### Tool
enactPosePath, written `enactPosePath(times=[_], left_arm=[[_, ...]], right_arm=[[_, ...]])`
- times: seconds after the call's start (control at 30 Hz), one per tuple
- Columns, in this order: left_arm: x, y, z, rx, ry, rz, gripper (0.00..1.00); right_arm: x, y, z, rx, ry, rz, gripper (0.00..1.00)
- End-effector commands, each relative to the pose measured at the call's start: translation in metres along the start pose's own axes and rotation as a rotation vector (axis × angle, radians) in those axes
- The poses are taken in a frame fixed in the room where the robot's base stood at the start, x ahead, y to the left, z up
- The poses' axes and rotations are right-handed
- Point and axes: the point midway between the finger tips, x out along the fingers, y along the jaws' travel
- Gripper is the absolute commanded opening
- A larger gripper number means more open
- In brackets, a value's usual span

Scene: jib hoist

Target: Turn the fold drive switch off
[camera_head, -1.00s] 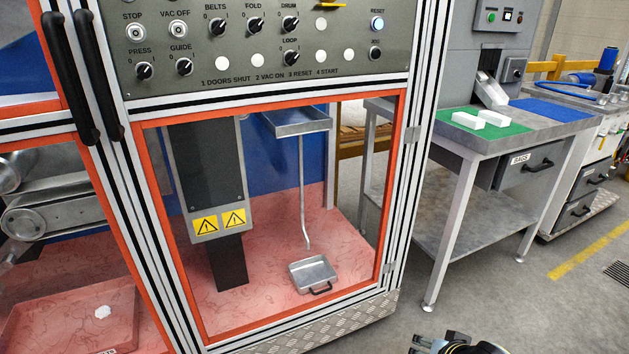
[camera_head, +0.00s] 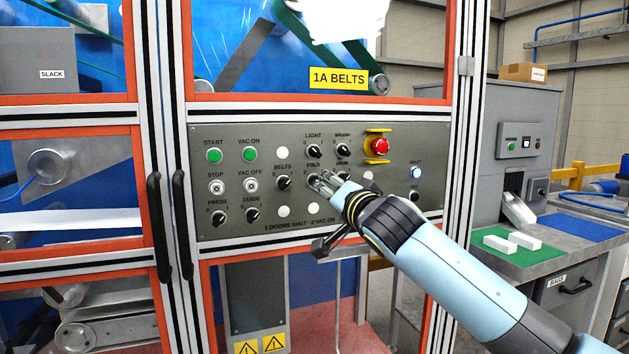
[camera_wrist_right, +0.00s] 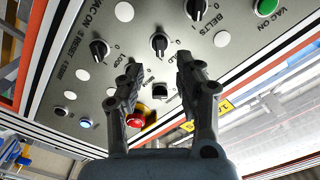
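The fold switch (camera_head: 313,182) is a black rotary knob under the FOLD label on the grey control panel (camera_head: 420,150). In the right wrist view, the fold switch (camera_wrist_right: 160,43) lies just beyond and between my right fingertips, with white markings around it. Which way its pointer is set I cannot tell. My right gripper (camera_head: 325,182) is open at the panel, partly covering the fold and drum area in the head view. The right wrist view shows the gripper (camera_wrist_right: 155,72) with its fingers apart and nothing held. Contact with the knob cannot be made out. My left gripper is not in view.
Close by are the belts knob (camera_head: 283,182), light knob (camera_head: 314,150), brush knob (camera_head: 343,150) and the red emergency stop (camera_head: 379,146) on yellow. Black door handles (camera_head: 154,225) stand out at left. A bench with a green mat (camera_head: 515,247) is at right.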

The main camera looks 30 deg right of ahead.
Motion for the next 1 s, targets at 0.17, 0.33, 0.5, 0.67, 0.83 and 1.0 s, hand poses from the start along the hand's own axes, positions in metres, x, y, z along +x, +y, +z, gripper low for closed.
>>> enactPosePath(times=[0.17, 0.33, 0.5, 0.67, 0.83, 1.0], left_arm=[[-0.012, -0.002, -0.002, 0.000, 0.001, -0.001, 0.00], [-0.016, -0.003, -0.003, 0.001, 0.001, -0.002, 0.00], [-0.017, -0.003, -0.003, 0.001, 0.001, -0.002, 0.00], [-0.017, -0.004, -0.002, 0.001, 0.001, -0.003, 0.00], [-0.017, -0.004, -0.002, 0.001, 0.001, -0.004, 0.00], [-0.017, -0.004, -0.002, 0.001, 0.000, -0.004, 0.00]], right_arm=[[0.037, -0.002, -0.002, 0.003, 0.000, 0.000, 0.35], [0.059, -0.001, 0.000, 0.002, -0.001, 0.001, 0.35], [0.067, 0.000, 0.000, 0.001, -0.001, 0.000, 0.35], [0.068, 0.000, 0.001, 0.000, -0.002, 0.000, 0.35], [0.068, 0.000, 0.001, 0.001, -0.002, 0.000, 0.23], [0.068, 0.000, 0.001, 0.001, -0.002, 0.000, 0.01]])
